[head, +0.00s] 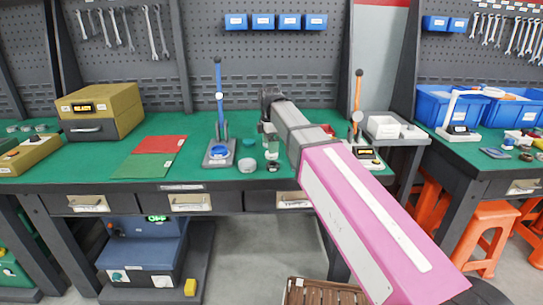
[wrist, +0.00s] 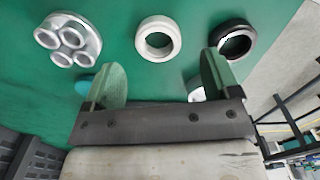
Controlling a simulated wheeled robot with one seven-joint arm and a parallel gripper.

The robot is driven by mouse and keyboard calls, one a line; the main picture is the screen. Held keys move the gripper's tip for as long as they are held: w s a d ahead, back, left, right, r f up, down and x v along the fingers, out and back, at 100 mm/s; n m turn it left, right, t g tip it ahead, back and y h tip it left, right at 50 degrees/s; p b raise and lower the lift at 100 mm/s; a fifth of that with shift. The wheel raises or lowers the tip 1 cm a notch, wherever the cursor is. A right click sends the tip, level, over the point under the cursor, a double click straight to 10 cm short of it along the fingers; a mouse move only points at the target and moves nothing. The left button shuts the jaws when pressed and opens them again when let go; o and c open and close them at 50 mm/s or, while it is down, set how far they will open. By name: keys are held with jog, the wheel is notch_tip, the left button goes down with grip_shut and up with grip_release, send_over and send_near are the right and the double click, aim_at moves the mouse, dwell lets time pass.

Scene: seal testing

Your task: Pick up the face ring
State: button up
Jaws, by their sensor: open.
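In the wrist view, a plain white ring (wrist: 158,39) lies flat on the green mat. A black ring with a silvery rim (wrist: 235,40) lies to its right. I cannot tell for certain which one is the face ring. My gripper (wrist: 162,78) is open and empty, its two pads apart. The white ring is beyond the fingertips, roughly in line with the gap; the black ring is just past the right pad. In the head view, my gripper (head: 267,130) hangs over the bench and a small dark ring (head: 272,167) lies near the front edge.
A grey-white part with several round cups (wrist: 70,38) lies left of the white ring. A blue press stand (head: 220,120) and an orange-handled one (head: 357,105) stand either side of my gripper. Red (head: 160,144) and green (head: 145,166) mats lie left.

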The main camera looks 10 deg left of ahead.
jog(key=shift+w+f, duration=0.1)
jog(key=shift+f, duration=1.8)
jog(key=c, duration=0.8)
jog(key=shift+r, duration=0.1)
